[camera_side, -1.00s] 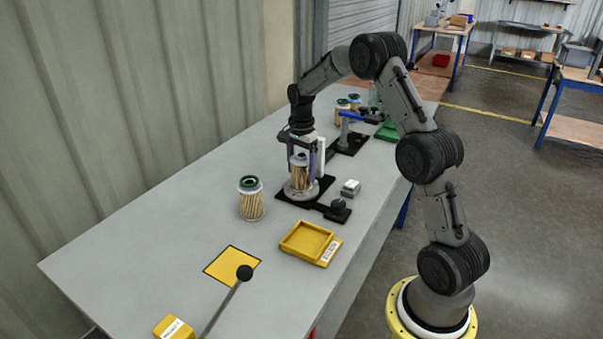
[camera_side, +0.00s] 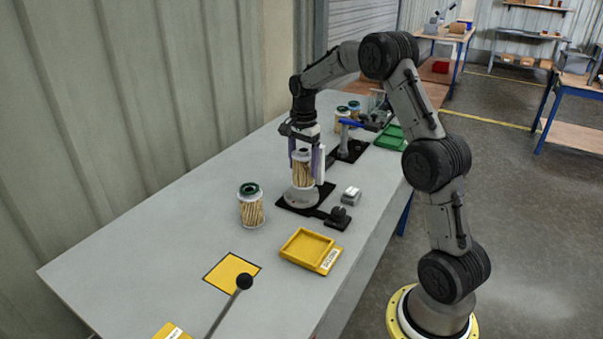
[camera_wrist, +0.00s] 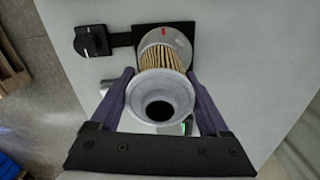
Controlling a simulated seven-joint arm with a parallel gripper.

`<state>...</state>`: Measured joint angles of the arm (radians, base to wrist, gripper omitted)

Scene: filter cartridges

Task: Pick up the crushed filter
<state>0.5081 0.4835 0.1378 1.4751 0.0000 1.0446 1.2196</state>
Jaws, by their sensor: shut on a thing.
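A pleated tan filter cartridge (camera_side: 302,172) with a pale grey end cap stands upright at the round grey base (camera_side: 299,198) of a black fixture. My gripper (camera_side: 305,160) is over it from above, its purple fingers shut on the cartridge's sides. In the wrist view the cartridge's grey cap with a dark hole (camera_wrist: 159,107) faces me between the fingers, with the pleats beyond. I cannot tell whether its foot touches the base, nor clearly see crushing. A second cartridge (camera_side: 251,211) with a green-rimmed top stands on the table to the left.
A yellow tray (camera_side: 308,251) with a label lies in front, near a yellow square (camera_side: 232,272) and a black-knobbed rod (camera_side: 244,282). A black knob (camera_side: 338,213) and small grey block (camera_side: 351,195) sit right of the fixture. Other cartridges and a green tray (camera_side: 391,137) are behind.

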